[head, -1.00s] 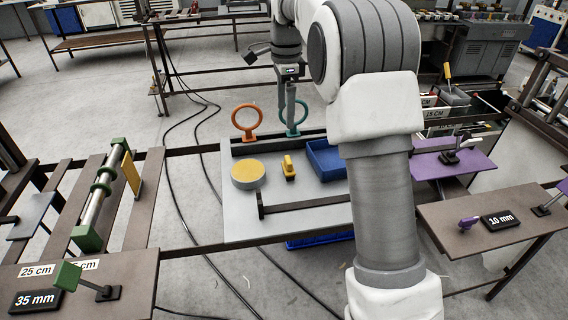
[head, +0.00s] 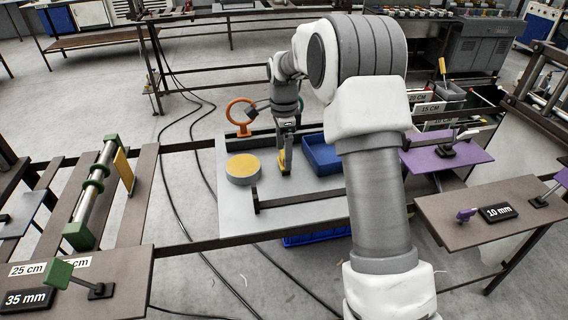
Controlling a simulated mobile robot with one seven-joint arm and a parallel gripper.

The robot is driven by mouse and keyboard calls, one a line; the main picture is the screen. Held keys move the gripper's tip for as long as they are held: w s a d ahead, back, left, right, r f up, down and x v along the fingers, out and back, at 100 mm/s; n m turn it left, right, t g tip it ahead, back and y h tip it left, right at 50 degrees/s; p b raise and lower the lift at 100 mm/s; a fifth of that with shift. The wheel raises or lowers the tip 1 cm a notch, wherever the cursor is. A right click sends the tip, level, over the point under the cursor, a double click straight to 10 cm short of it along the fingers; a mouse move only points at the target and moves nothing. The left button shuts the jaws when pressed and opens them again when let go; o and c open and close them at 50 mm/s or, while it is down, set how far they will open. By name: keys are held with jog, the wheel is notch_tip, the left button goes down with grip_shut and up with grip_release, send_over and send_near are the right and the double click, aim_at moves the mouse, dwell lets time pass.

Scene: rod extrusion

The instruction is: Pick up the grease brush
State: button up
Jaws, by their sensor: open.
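The grease brush, which I take to be the small yellow piece (head: 285,168), stands on the light grey worktable (head: 300,224), just right of a round grey tin with a yellow top (head: 243,166). My gripper (head: 286,152) points down right over the brush and hides its upper part. The jaws are open; the fingers are small and dark here, and I cannot tell whether they straddle or touch the brush.
A blue tray (head: 320,160) sits close to the right of my gripper. A dark bar (head: 305,199) lies in front. An orange ring (head: 233,113) stands behind. A purple plate (head: 445,156) is further right. The left rack holds a green-ended roller (head: 96,190).

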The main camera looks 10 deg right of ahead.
notch_tip(320, 180, down, 3)
jog(key=shift+r, duration=0.2)
jog(key=c, duration=1.3)
